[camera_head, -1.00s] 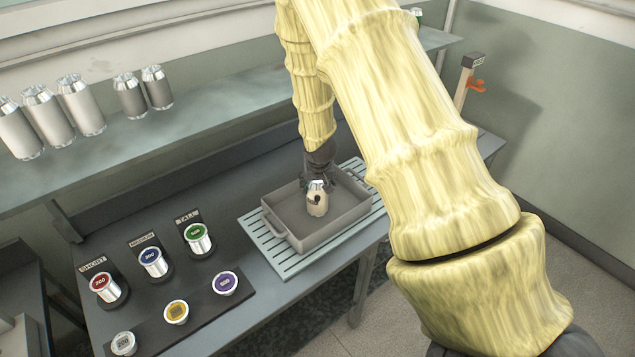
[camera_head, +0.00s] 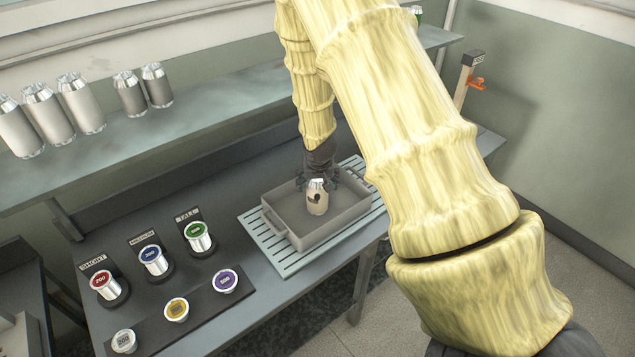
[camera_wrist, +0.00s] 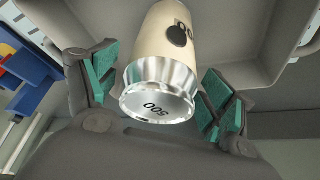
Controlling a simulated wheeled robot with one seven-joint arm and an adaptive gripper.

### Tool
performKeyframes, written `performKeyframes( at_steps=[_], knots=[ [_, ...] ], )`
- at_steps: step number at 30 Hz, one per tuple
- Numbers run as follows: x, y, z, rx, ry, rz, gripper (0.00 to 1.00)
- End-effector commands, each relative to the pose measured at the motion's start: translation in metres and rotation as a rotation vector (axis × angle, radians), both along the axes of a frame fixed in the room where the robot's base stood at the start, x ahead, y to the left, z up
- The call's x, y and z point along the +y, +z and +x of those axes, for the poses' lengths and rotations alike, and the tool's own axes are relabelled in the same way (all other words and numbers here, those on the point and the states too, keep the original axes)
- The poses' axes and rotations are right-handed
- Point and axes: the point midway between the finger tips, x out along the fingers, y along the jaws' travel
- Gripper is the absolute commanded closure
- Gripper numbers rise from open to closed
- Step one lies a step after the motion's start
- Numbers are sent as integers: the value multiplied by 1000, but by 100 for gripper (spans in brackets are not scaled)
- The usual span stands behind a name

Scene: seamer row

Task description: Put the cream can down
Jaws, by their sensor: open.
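The cream can (camera_head: 317,199) stands in the grey tray (camera_head: 284,236) on the bench. It has a silver top and a dark mark on its side. In the wrist view the can (camera_wrist: 166,75) shows its silver lid end marked 500, between the green finger pads. My gripper (camera_head: 318,183) is over the can's top, with its fingers spread. In the wrist view my gripper (camera_wrist: 160,90) is open, with a gap visible between the can and the pads on both sides. The can's base is hidden in the wrist view.
The tray rests on a slatted rack (camera_head: 268,250). To the left are labelled stands with red, blue and green-topped cans (camera_head: 198,237), and a strip with several lidded pieces (camera_head: 177,310). A shelf (camera_head: 200,110) above holds several grey cans.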

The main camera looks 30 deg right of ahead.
Motion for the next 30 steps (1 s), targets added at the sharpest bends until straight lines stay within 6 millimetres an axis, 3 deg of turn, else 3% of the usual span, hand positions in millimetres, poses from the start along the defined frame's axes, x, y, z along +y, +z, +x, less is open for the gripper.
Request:
performKeyframes(
  at_steps=[30],
  knots=[
    [18,89,-32,-2,0,0,18]
  ],
)
